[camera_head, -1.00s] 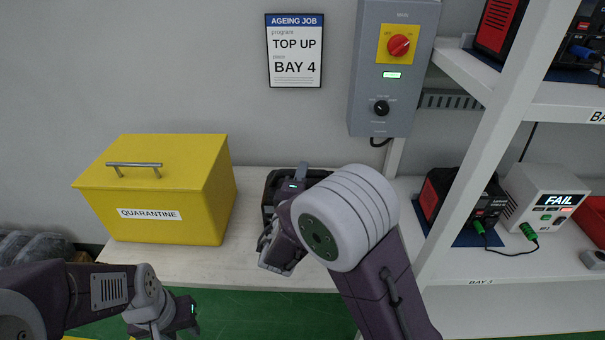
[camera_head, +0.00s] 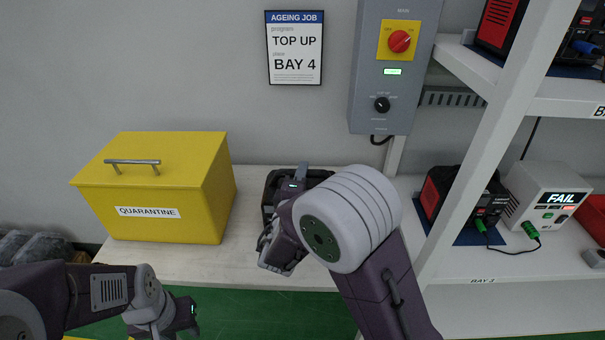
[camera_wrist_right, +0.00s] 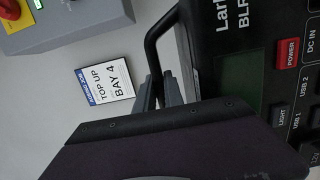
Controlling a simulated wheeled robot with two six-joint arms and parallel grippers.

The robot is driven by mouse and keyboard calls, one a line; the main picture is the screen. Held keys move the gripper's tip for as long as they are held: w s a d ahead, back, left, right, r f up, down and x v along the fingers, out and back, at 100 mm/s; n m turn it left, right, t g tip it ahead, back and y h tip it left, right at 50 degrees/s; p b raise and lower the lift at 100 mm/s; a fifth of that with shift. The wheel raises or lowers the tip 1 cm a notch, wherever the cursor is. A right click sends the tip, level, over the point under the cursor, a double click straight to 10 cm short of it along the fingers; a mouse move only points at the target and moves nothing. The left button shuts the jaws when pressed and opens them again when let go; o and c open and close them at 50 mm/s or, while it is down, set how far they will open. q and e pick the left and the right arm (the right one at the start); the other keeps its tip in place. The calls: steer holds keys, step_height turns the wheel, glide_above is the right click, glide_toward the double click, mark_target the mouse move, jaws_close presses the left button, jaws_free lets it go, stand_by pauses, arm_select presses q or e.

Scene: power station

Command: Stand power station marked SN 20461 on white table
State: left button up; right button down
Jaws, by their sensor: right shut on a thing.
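A black power station (camera_head: 318,178) is at the white table (camera_head: 222,262), mostly hidden behind my right arm in the head view. In the right wrist view its front panel (camera_wrist_right: 255,80) shows a red POWER button, a dark screen and a black handle (camera_wrist_right: 152,45). My right gripper (camera_wrist_right: 160,95) is shut on that handle. I cannot read a serial number, and I cannot tell whether its base touches the table. My left gripper (camera_head: 192,312) is low at the left, over the green floor and away from the table; its fingers are too small to judge.
A yellow QUARANTINE box (camera_head: 205,190) fills the table's left part. A white rack post (camera_head: 485,150) stands to the right. On the shelf are another power station (camera_head: 440,195) and a tester reading FAIL (camera_head: 540,195). A grey switch box (camera_head: 392,65) hangs on the wall.

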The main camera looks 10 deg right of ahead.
steer(key=shift+b, duration=0.35)
steer(key=c, duration=1.4)
jaws_free()
steer(key=shift+s, duration=0.1)
steer(key=shift+o, duration=0.2)
steer(key=shift+f, duration=0.35)
steer(key=v, duration=0.9)
steer(key=shift+r, duration=0.3)
